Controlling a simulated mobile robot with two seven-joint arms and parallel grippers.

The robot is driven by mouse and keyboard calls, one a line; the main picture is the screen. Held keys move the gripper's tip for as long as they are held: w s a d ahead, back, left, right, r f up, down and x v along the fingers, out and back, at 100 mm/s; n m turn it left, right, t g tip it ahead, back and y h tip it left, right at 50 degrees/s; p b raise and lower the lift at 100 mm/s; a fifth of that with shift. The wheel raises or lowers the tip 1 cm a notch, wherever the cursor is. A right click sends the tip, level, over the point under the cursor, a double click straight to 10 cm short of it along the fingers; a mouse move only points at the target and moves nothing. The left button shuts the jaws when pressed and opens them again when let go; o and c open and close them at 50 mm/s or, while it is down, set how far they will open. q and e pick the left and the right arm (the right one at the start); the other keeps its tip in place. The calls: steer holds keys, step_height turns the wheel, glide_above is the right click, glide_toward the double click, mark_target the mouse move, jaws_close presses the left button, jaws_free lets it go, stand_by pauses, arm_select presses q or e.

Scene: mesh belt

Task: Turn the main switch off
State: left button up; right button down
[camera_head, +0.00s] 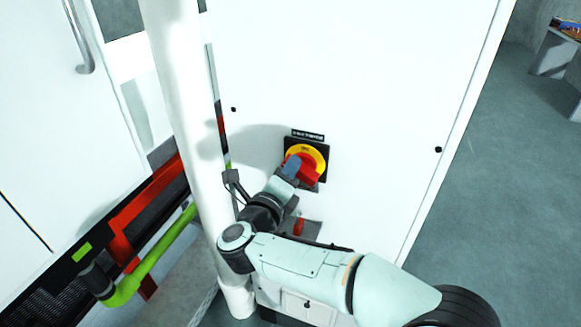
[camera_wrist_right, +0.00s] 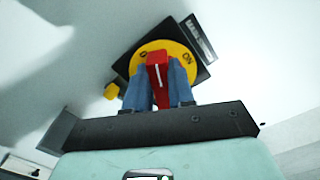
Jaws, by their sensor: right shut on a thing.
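The main switch (camera_head: 306,158) is a black square plate with a yellow disc and a red handle, set on a white cabinet panel. A black label sits above it. In the right wrist view, the red handle (camera_wrist_right: 158,75) stands between the two blue fingers of my right gripper (camera_wrist_right: 160,88), in front of the yellow disc (camera_wrist_right: 182,54), where "ON" can be read at the right. My right gripper (camera_head: 291,168) is shut on the red handle and hides part of it in the head view. My left gripper is not in view.
The white cabinet (camera_head: 375,80) fills the middle. A white vertical post (camera_head: 185,90) stands close to the left of my right arm. Red and green bars (camera_head: 150,255) run at lower left.

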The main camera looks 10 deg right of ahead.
steer(key=shift+w+f+n+p, duration=0.1)
steer(key=shift+n+p, duration=0.15)
steer(key=shift+n, duration=0.65)
steer(key=shift+s+f+n+p, duration=0.15)
steer(key=shift+n+p, duration=0.1)
steer(key=shift+n, duration=0.65)
steer(key=shift+w+f+n+p, duration=0.15)
steer(key=shift+n+p, duration=0.1)
steer(key=shift+n, duration=0.65)
steer(key=c, duration=1)
jaws_free()
steer(key=shift+f, duration=0.1)
steer(key=shift+o, duration=0.2)
steer(key=b+v, duration=0.1)
steer(key=v, duration=1.2)
steer(key=shift+a+b, duration=0.2)
steer(key=shift+b, duration=0.2)
